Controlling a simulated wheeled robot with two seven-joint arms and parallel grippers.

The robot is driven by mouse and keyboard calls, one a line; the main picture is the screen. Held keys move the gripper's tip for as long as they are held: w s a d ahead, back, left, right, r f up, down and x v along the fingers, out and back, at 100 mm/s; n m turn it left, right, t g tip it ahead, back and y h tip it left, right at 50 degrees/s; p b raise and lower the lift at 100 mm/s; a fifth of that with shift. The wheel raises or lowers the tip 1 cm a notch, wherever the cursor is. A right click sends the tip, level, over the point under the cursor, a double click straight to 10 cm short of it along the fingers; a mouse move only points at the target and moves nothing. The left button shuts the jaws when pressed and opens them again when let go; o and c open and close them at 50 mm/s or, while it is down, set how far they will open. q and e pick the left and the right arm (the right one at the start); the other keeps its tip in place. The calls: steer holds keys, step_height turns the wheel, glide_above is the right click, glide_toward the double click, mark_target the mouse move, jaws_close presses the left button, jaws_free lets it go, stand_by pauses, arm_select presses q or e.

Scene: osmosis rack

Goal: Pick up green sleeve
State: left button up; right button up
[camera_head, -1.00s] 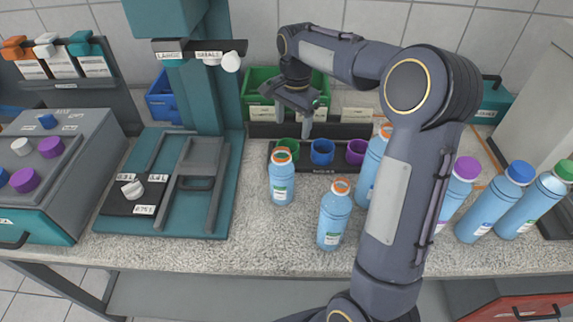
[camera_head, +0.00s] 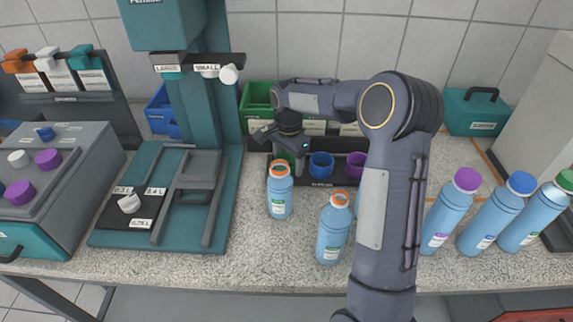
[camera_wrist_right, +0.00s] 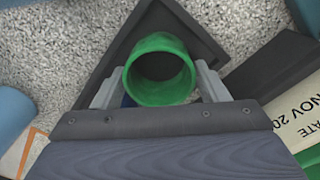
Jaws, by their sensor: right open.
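The green sleeve (camera_head: 285,157) is a short open ring at the left end of a dark tray (camera_head: 268,182) in the head view. The bottle cap in front and my gripper hide part of it. In the right wrist view the green sleeve (camera_wrist_right: 150,93) is large, between the fingers. My right gripper (camera_head: 292,156) reaches down over it. Its open fingers (camera_wrist_right: 158,85) stand on either side of the ring; I cannot tell whether they touch it. My left gripper is not in view.
A blue sleeve (camera_head: 321,165) and a purple sleeve (camera_head: 356,165) stand in the same tray. Orange-capped bottles (camera_head: 280,197) (camera_head: 333,235) stand close in front. A green bin (camera_head: 258,98) is behind. More capped bottles (camera_head: 448,215) stand at the right.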

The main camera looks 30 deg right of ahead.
steer(key=shift+c, duration=0.5)
steer(key=c, duration=0.5)
